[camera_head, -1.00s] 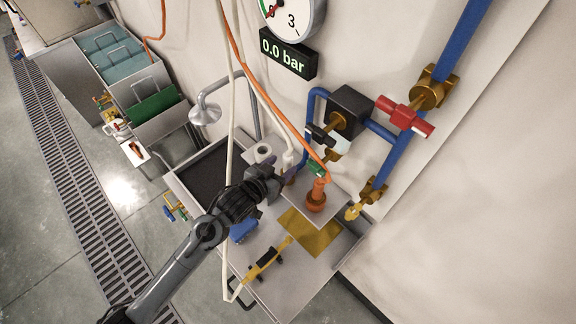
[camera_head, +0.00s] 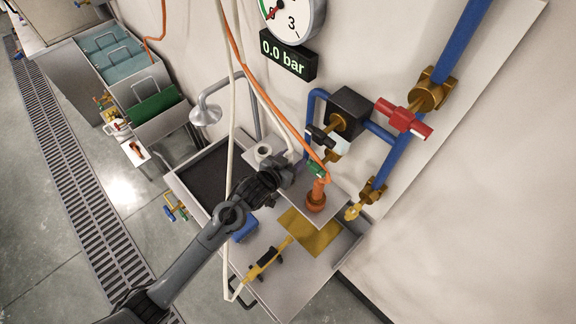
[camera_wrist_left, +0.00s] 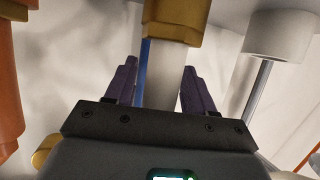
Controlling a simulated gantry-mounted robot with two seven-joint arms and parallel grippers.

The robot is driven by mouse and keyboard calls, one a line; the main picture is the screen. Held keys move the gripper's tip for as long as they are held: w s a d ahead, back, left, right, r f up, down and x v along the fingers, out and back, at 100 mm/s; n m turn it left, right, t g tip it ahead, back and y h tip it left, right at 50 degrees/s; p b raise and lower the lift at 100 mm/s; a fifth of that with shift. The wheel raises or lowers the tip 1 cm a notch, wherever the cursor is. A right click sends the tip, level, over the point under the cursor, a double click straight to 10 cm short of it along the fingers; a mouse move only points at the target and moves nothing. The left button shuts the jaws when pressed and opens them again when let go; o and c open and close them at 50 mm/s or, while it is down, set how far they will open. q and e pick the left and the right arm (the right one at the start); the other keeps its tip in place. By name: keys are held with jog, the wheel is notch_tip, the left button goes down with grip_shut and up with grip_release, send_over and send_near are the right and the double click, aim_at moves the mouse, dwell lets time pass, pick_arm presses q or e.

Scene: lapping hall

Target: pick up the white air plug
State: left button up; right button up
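My left gripper (camera_head: 287,169) is above the steel bench, beside the orange fitting (camera_head: 317,197). In the left wrist view its two dark fingers (camera_wrist_left: 160,88) are apart. A pale cylinder (camera_wrist_left: 160,85) stands between them below a brass collar (camera_wrist_left: 175,28), with a gap visible beside at least one finger. This cylinder looks like the white air plug, but I cannot be certain. In the head view a white hose (camera_head: 292,130) runs down to the gripper, and the gripper hides its end. My right gripper is not in view.
A blue pipe with a red-handled valve (camera_head: 403,117) is at the right. A yellow-and-black tool (camera_head: 264,264) and a yellow plate (camera_head: 312,232) are on the bench. An orange hose (camera_head: 262,92) hangs near the gripper. A grey cup-like part (camera_head: 263,151) is just left.

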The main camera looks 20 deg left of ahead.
pick_arm(q)
grip_shut()
jog(key=shift+r, duration=0.1)
